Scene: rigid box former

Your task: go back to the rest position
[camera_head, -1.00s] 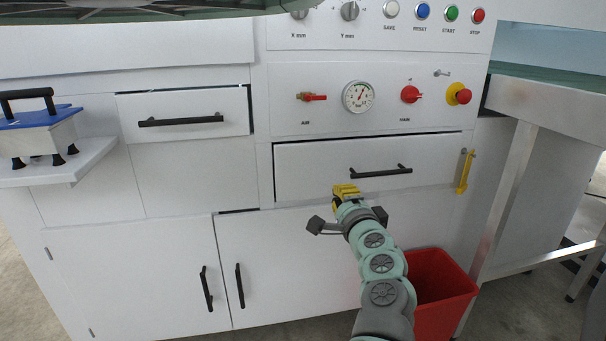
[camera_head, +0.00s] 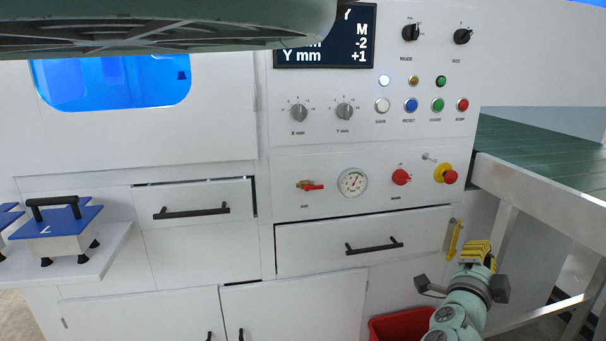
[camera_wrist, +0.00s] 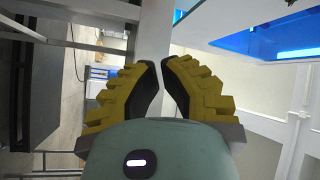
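My gripper (camera_head: 477,250) is at the lower right of the head view, in front of the machine's white front and to the right of the closed-looking drawer (camera_head: 340,245). It also shows in the wrist view (camera_wrist: 161,66), where its two yellow, ribbed fingers with dark inner pads stand apart at the tips. Nothing is between the fingers. It is near the yellow handle (camera_head: 454,238) in the picture, but I cannot tell the depth between them.
A green conveyor (camera_head: 540,165) on a metal frame is at the right. A control panel (camera_head: 370,190) has knobs, a gauge and buttons. A white shelf (camera_head: 110,250) with a blue-topped tool (camera_head: 62,222) juts out at left.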

